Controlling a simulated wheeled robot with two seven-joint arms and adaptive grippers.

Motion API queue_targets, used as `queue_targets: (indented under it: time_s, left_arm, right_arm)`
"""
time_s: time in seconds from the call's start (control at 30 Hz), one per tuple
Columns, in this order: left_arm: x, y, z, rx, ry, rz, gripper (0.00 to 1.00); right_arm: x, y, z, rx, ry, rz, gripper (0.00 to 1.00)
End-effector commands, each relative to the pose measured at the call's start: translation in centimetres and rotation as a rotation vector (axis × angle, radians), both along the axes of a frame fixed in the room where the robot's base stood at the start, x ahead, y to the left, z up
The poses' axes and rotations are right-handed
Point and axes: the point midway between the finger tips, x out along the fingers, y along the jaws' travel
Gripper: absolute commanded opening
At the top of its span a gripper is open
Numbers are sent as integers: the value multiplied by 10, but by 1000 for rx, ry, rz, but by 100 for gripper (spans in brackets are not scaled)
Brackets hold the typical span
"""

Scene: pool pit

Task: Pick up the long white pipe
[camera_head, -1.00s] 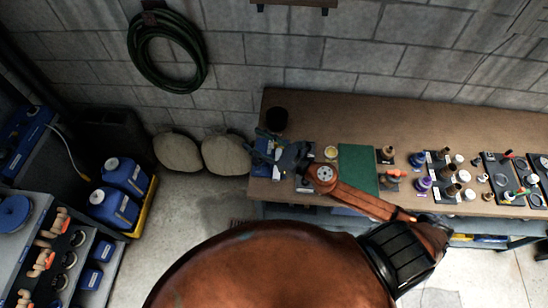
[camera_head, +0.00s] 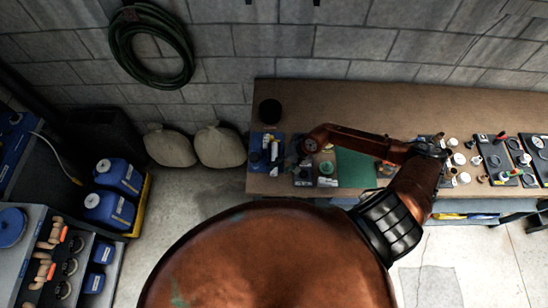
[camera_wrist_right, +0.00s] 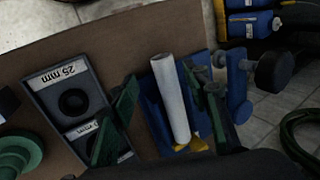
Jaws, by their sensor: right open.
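The long white pipe (camera_wrist_right: 172,98) shows in the right wrist view among blue holder parts, with its round end toward the top of the picture. I cannot tell how it is supported. My right gripper (camera_wrist_right: 157,74) is open. Its two green fingers show to the left and right of the pipe, and no contact is visible. My left gripper is not in view.
A black block labelled 25 mm (camera_wrist_right: 66,92) stands left of the fingers in the wrist view. A black cup (camera_head: 270,110) stands behind the holder on the workbench (camera_head: 350,108). A green mat (camera_head: 357,169) and several small parts lie to the right.

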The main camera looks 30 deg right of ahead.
Motion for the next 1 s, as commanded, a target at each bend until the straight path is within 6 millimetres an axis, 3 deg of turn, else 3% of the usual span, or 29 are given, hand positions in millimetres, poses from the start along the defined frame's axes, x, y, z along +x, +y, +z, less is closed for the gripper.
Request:
queue_targets:
  time_s: [0.1,0.3,0.57,1.0]
  left_arm:
    - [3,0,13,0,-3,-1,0]
    - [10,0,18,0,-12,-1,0]
    - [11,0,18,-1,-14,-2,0]
    - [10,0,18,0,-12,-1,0]
  right_arm:
    - [10,9,-8,5,0,-1,43]
    - [15,16,-27,2,-1,1,43]
    - [15,16,-30,2,-1,2,43]
    - [15,16,-29,2,-1,1,13]
